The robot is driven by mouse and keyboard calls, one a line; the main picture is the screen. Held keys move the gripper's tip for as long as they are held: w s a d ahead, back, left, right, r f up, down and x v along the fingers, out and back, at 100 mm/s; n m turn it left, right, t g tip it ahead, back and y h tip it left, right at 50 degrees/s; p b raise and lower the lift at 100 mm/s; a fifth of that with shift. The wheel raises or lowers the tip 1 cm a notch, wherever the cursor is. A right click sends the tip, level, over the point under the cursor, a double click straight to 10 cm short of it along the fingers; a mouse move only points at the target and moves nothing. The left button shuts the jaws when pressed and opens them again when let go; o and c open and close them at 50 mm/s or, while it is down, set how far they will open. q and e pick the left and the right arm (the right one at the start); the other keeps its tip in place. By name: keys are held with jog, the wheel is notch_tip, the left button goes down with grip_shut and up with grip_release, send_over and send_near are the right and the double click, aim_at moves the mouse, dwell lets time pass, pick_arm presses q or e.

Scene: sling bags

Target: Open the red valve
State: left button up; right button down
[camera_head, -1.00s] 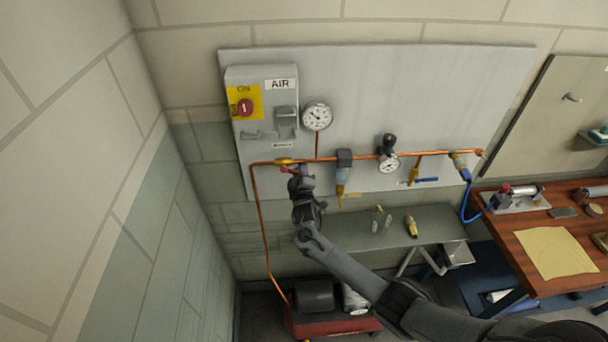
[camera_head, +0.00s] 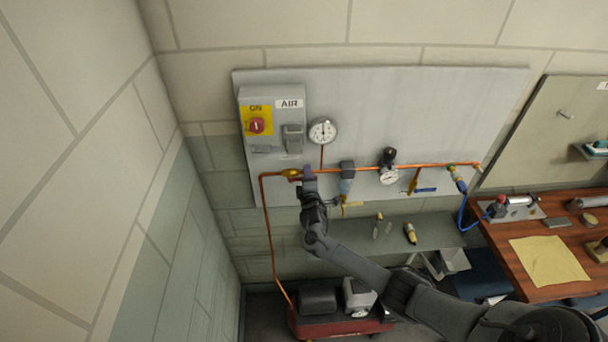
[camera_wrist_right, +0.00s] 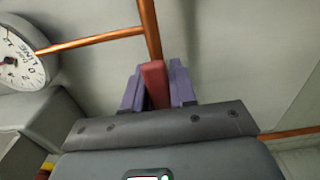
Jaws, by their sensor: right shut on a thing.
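The red valve's bar-shaped handle (camera_wrist_right: 155,84) sits between the two purple fingers of my right gripper (camera_wrist_right: 158,88) in the right wrist view, and the gripper is shut on it. In the head view, the valve's brass body (camera_head: 289,173) is at the left end of the copper pipe, below the AIR box. My right gripper (camera_head: 309,174) is right beside it, over the pipe, and the fingers hide most of the red handle there. My left gripper is not in view.
The copper pipe (camera_head: 430,166) runs right along the grey panel, past a filter (camera_head: 347,171), a regulator gauge (camera_head: 389,176) and a blue-handled valve (camera_head: 424,189). A round gauge (camera_head: 322,131) sits above. A grey shelf (camera_head: 395,238) and a wooden bench (camera_head: 510,240) stand below and right.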

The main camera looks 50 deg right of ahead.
jog(key=shift+r, duration=0.1)
jog(key=c, duration=1)
grip_release()
jog(key=v, duration=1.1)
jog(key=shift+d, duration=0.1)
